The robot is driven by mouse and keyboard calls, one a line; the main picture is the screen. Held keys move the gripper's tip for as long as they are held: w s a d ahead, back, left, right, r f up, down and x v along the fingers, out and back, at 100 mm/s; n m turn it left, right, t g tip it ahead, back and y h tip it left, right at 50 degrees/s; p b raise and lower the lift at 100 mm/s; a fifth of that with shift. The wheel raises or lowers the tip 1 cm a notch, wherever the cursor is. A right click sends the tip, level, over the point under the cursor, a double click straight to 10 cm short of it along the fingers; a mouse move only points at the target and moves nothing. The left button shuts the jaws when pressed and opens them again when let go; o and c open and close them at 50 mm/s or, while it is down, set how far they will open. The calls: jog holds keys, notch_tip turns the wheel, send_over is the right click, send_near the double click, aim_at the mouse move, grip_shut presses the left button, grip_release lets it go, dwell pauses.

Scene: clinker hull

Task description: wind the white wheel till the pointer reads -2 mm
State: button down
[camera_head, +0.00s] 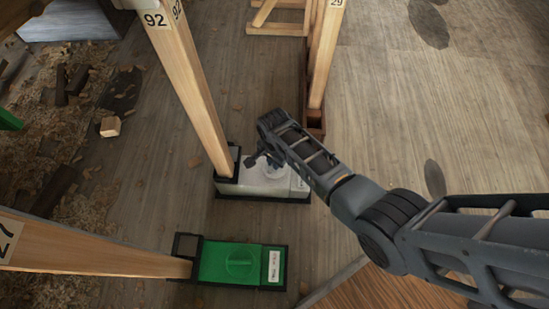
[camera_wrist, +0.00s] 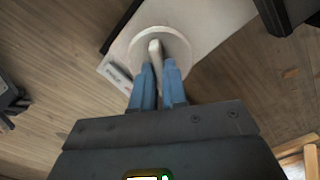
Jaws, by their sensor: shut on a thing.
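The white wheel (camera_wrist: 176,42) is a round disc with a raised bar across it, on top of a white block (camera_wrist: 205,17). In the wrist view my gripper (camera_wrist: 158,66) has its blue fingers on either side of the bar, shut on it. In the head view the white block (camera_head: 280,187) sits in a black frame at the foot of a wooden post, and my gripper (camera_head: 258,160) is over it, hiding part of the wheel. A small label (camera_wrist: 115,72) is at the block's edge, too small to read. I cannot make out the pointer or its scale.
A wooden post (camera_head: 187,75) marked 92 rises from the white block's left end. A green block (camera_head: 225,262) with a green wheel stands nearer, below another post (camera_head: 90,250). Post 29 (camera_head: 325,50) stands behind. Shavings and wood scraps (camera_head: 75,120) lie at left. Floor at upper right is mostly clear.

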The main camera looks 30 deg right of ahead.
jog(key=shift+m+p, duration=0.7)
jog(key=shift+m, duration=1.4)
jog(key=c, duration=1.2)
grip_release()
jog(key=shift+o, duration=0.2)
notch_tip(320, 180, up, 8)
jog(key=p, duration=0.4)
jog(key=shift+f, duration=0.1)
